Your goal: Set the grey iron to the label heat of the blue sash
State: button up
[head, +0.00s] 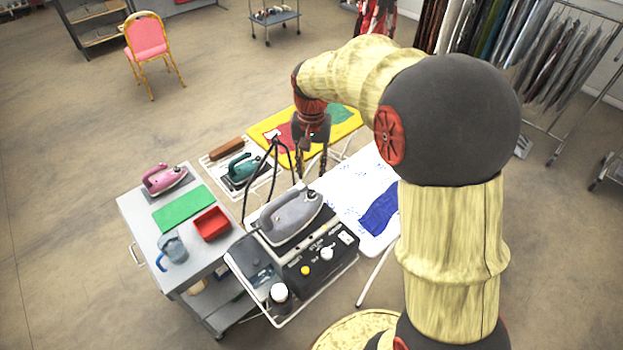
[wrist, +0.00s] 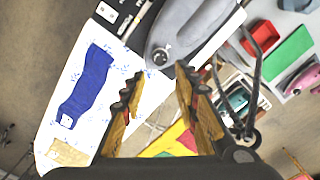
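The grey iron (head: 290,214) rests on a dark steam station (head: 300,262) with knobs on its front; it also shows at the top of the wrist view (wrist: 185,35). A dial (wrist: 163,54) shows on it there, its setting too small to read. The blue sash (head: 381,208) lies on the white ironing board; in the wrist view (wrist: 86,84) it has a small white label (wrist: 67,121) at one end, unreadable. My gripper (wrist: 160,82) is open and empty, above the boards and behind the iron in the head view (head: 312,170).
A teal iron (head: 243,168) stands on a wire rack and a pink iron (head: 164,178) on the grey cart (head: 140,222). The cart also holds a green mat (head: 183,208), red tray (head: 211,223) and jug (head: 173,250). A looping dark cord (head: 262,178) stands near my gripper.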

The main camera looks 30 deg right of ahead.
jog(key=shift+r, duration=1.25)
jog(key=s+a+f+n+t+b, duration=0.1)
jog(key=s+a+n+t+b, duration=0.1)
jog(key=s, duration=0.5)
jog(key=s+a+f+n+t+b, duration=0.1)
jog(key=s+a+n+b, duration=0.1)
jog(key=s+b, duration=0.4)
jog(key=s+a+f+n+t+b, duration=0.1)
jog(key=s+a+b, duration=0.3)
jog(key=s, duration=0.6)
jog(key=shift+a+f+n+t+b, duration=0.2)
jog(key=shift+a+n+t+b, duration=0.1)
jog(key=shift+n+t+b, duration=0.45)
